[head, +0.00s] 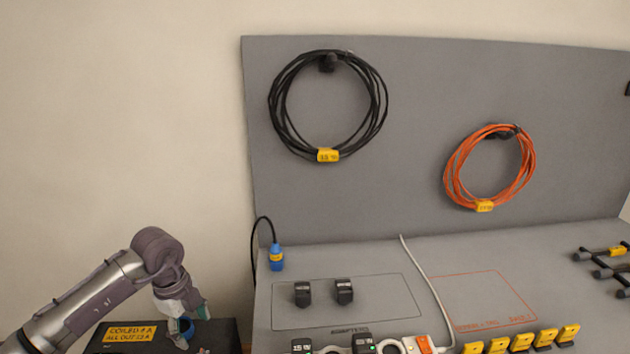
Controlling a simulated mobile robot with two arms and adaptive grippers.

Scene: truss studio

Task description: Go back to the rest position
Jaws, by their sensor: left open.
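My left gripper (190,316) is at the lower left of the head view, at the end of my left arm, pointing down. It is open, over a dark case top that carries a yellow label (130,334). A blue rounded piece (185,330) shows close by its fingers; I cannot tell whether they touch it. My right gripper is not in view.
A grey bench (390,260) with an upright panel (420,100) fills the right. A black cable coil (277,112) and an orange one (453,180) hang there. A blue connector (277,258), two black adapters (344,291) and several yellow tags (522,341) are on the bench.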

